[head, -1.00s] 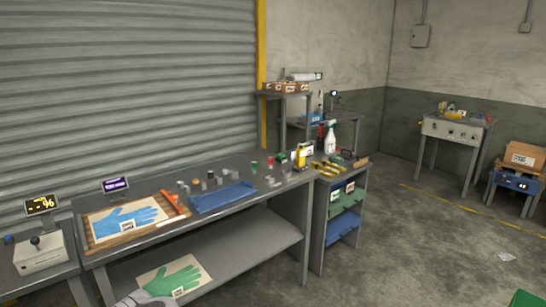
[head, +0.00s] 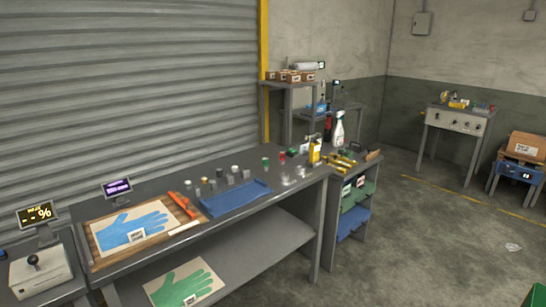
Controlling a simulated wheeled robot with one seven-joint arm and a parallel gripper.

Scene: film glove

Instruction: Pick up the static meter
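A small upright yellow device (head: 314,152) with a dark top stands toward the right end of the long grey workbench (head: 250,210). It may be the static meter, but it is too small to read or be sure. A white spray bottle (head: 339,130) stands behind it to the right, and yellow items (head: 341,162) lie beside it on the right. My gripper is not in view.
A blue tray (head: 235,198), small cylinders and blocks, and a blue glove on a board (head: 98,238) crowd the bench. A green glove sheet (head: 180,284) lies on the lower shelf. A display (head: 37,213) stands at left. Floor at right (head: 430,250) is mostly clear.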

